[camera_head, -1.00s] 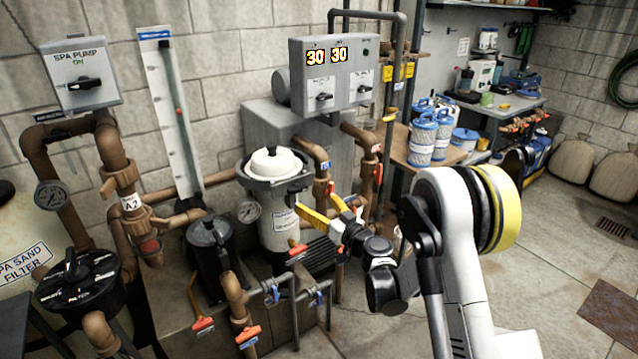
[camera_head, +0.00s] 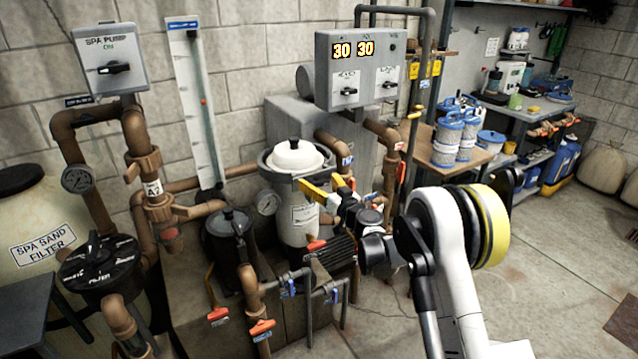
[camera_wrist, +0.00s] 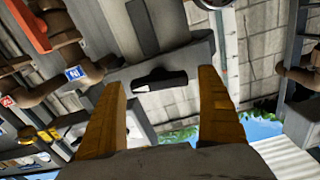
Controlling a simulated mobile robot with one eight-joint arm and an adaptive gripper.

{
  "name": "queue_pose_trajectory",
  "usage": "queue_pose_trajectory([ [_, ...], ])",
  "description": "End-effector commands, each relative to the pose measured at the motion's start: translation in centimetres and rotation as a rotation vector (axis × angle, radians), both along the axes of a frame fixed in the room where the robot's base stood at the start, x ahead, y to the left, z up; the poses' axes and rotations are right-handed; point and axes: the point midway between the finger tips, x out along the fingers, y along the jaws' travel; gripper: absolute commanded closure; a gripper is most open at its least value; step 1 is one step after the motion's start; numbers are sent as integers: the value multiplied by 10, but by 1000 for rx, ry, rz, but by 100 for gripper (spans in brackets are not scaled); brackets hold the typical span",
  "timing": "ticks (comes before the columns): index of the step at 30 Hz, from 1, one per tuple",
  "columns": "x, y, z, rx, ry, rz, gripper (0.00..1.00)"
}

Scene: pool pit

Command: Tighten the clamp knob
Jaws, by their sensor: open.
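The white-lidded canister (camera_head: 297,215) stands upright at the middle of the head view, with a grey clamp band around its top below the lid (camera_head: 296,156). My gripper (camera_head: 321,185) is open, its yellow fingers close to the canister's right front, just below the band. In the wrist view my gripper (camera_wrist: 160,105) has its two fingers spread wide. A dark bar-shaped knob (camera_wrist: 160,80) on a grey surface shows between them, apart from both. I cannot tell for sure that it is the clamp knob. In the head view the clamp knob cannot be made out behind my gripper.
Brown pipes (camera_head: 378,150) and a grey control box (camera_head: 360,70) stand behind and right of the canister. A black pump strainer (camera_head: 230,240) and valves with red handles (camera_head: 262,327) stand in front and left. The floor at right (camera_head: 560,260) is mostly clear.

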Motion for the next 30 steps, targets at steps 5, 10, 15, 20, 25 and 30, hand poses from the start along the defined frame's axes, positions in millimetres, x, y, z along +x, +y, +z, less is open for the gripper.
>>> queue_pose_trajectory([
  [5,0,0,0,0,0,0,50],
  [10,0,0,0,0,0,0,67],
  [15,0,0,0,12,8,0,67],
  [20,0,-1,-1,56,38,0,67],
  [25,0,-1,-2,145,98,0,67],
  [30,0,-2,-2,269,182,0,67],
])
